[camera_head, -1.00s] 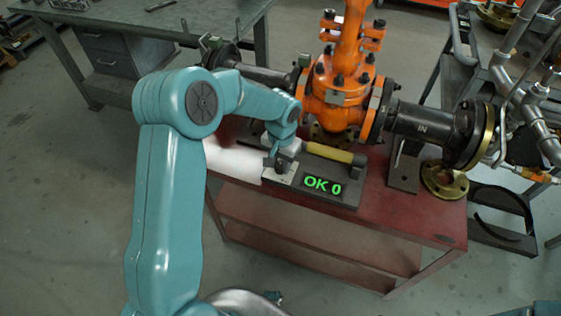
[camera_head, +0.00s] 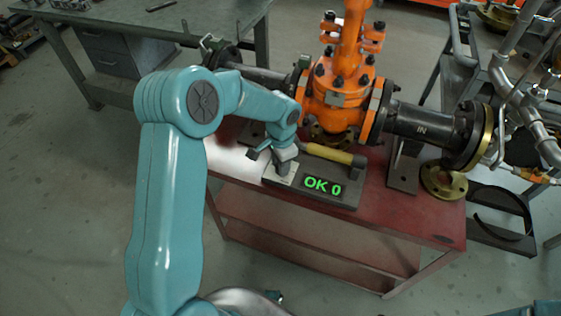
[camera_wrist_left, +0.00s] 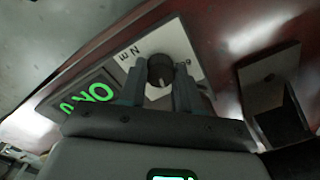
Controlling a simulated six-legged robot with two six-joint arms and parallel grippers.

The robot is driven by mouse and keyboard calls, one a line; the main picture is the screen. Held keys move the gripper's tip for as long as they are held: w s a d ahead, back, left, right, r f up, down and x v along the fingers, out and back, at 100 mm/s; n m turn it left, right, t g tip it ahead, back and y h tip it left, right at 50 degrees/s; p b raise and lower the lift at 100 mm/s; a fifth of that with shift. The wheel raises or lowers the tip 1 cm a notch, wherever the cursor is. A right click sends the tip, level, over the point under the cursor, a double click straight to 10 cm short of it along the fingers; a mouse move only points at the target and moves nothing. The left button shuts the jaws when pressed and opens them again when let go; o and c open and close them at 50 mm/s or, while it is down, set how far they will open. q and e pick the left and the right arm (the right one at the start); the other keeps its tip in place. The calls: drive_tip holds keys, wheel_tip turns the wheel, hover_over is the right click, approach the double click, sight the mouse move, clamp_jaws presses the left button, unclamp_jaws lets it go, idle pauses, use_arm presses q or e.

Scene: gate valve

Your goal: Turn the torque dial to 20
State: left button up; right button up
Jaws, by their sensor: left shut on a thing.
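The torque dial (camera_wrist_left: 160,72) is a dark round knob with a pale mark, on a light plate with printed letters. My left gripper (camera_wrist_left: 160,95) points down, with one finger on each side of the knob, shut on it. In the head view, the left gripper (camera_head: 283,166) stands over the light plate (camera_head: 275,177) of a grey base and hides the dial. My right gripper is not in view.
A yellow-handled tool (camera_head: 333,154) lies along the back of the base. Behind it stands an orange gate valve (camera_head: 335,95) with dark flanged pipes. Everything rests on a red table (camera_head: 405,212). A brass flange (camera_head: 444,181) sits at the right.

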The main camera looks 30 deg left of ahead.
use_arm(q)
drive_tip(key=shift+w+m, duration=0.1)
drive_tip(key=shift+m, duration=1.1)
drive_tip(key=o, duration=1)
drive_tip(key=shift+o, duration=0.2)
wheel_tip(320, 180, up, 16)
drive_tip(key=p, duration=0.2)
drive_tip(key=shift+d+r, duration=0.15)
drive_tip(key=shift+r, duration=0.05)
drive_tip(key=shift+s, duration=0.2)
